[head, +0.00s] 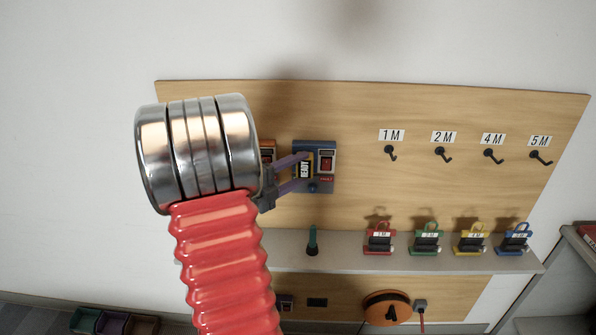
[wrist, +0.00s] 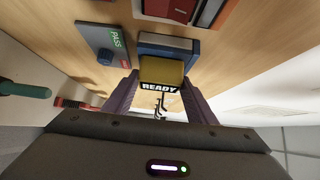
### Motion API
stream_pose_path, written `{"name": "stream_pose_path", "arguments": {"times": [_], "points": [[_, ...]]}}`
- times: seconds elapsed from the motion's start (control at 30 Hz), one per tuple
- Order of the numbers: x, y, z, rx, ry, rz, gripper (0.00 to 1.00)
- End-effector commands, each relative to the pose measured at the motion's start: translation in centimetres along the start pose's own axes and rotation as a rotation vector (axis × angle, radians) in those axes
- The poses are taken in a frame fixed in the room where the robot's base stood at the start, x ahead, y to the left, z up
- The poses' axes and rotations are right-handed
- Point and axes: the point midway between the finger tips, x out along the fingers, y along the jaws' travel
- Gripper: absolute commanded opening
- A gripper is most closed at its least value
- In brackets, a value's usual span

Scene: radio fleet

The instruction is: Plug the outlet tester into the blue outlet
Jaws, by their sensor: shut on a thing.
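The outlet tester (head: 304,168) is a small yellow and black block with a READY label. In the wrist view the tester (wrist: 162,72) is between the purple fingers of my gripper (wrist: 160,84), which are shut on it. In the head view my gripper (head: 296,171) reaches in from the left.
An orange outlet (head: 267,150) is partly hidden behind my gripper. A grey plate (wrist: 100,42) with a green PASS display and a knob is close by in the wrist view. A teal-handled thing (head: 312,241) and several coloured padlock-like items stand on the shelf (head: 350,262). Labelled hooks are at right.

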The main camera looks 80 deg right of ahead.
Motion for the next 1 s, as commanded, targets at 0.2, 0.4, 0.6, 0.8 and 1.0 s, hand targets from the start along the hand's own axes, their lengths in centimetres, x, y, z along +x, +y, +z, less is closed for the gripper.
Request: {"name": "stream_pose_path", "arguments": {"times": [0.2, 0.4, 0.6, 0.8, 1.0], "points": [[0.03, -0.03, 0.04, 0.001, 0.000, -0.001, 0.30], [0.09, -0.03, 0.10, 0.000, 0.000, 0.000, 0.30], [0.15, -0.03, 0.16, 0.000, 0.000, 0.000, 0.30], [0.16, -0.03, 0.17, 0.000, 0.000, 0.000, 0.62], [0.16, -0.02, 0.17, 0.000, 0.000, 0.000, 0.73]]}}
